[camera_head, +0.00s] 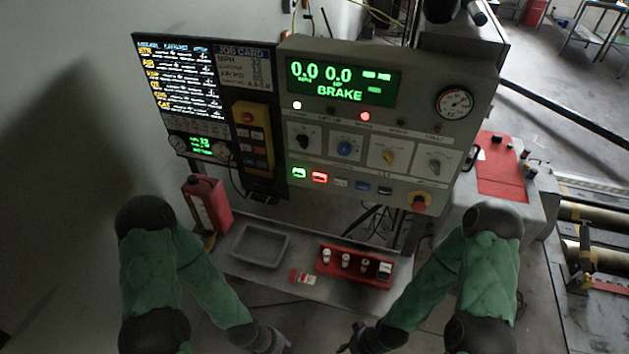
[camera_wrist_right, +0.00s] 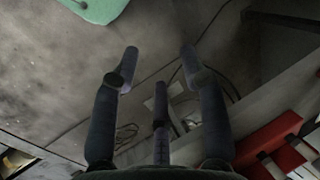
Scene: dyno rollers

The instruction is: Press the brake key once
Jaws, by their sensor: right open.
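The grey control panel (camera_head: 370,150) stands upright ahead, with a display (camera_head: 341,82) reading "0.0 0.0" and "BRAKE". A row of small keys runs below its knobs: a green lit key (camera_head: 299,173), a red lit key (camera_head: 320,177), then a pale key (camera_head: 341,183), a blue key (camera_head: 363,187) and a dark key (camera_head: 384,190). Their labels are too small to read, so I cannot tell which is brake. My right gripper (camera_wrist_right: 160,58) is open and empty, low in front of the bench. My left gripper (camera_head: 276,341) is at the bottom edge, partly cut off, away from the panel.
A yellow pendant (camera_head: 253,140) with several buttons hangs left of the panel. A red emergency knob (camera_head: 419,203) is at its lower right. On the bench are a grey tray (camera_head: 262,246), a red rack (camera_head: 355,266) and a red can (camera_head: 207,205). Space before the keys is clear.

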